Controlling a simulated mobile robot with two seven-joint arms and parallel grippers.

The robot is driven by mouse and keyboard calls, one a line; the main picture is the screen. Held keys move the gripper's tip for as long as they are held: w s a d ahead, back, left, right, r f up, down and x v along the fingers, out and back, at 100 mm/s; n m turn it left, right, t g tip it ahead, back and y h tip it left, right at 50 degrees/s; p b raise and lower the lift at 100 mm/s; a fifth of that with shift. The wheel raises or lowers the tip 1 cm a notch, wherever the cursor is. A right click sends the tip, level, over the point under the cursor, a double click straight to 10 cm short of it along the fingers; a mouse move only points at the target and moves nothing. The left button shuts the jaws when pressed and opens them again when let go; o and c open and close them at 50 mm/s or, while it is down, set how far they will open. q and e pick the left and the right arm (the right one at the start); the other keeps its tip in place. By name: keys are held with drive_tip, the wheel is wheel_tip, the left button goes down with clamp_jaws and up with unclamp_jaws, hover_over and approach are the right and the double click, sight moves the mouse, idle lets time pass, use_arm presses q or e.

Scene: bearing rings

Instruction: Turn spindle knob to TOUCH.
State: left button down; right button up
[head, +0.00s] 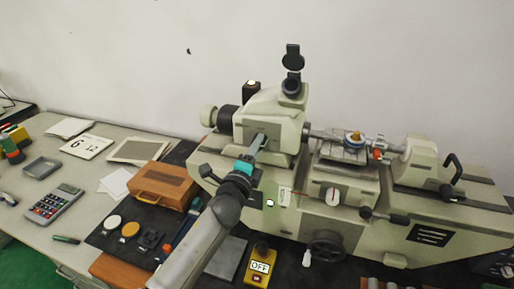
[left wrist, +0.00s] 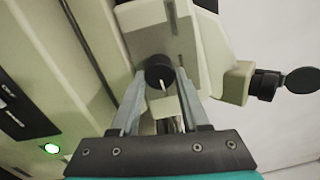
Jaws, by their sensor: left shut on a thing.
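The black round knob (left wrist: 160,70) with a pale pointer mark is on the front of the machine's upright housing in the left wrist view. I take it to be the spindle knob. My left gripper (left wrist: 161,78) has one finger on each side of it and is shut on it. In the head view my left gripper (head: 262,139) reaches the front of the cream measuring machine (head: 271,105), and its fingers hide the knob. No TOUCH lettering is readable in either view. My right gripper is not in view.
A white dial (head: 333,195) with a red line and a black handwheel (head: 326,246) are on the machine's front. A yellow box (head: 257,275) with an OFF sign stands before it. An orange-brown case (head: 161,185) and a calculator (head: 55,203) lie to the left.

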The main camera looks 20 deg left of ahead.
use_arm(q)
drive_tip(key=shift+m, duration=0.3)
idle(0.4)
drive_tip(key=shift+c, duration=2)
unclamp_jaws()
drive_tip(key=shift+s+f, duration=0.1)
drive_tip(key=shift+s, duration=0.55)
drive_tip(key=s+b, duration=0.1)
drive_tip(key=s, duration=1.3)
drive_tip(key=shift+a+b, duration=0.3)
drive_tip(key=shift+f, duration=0.15)
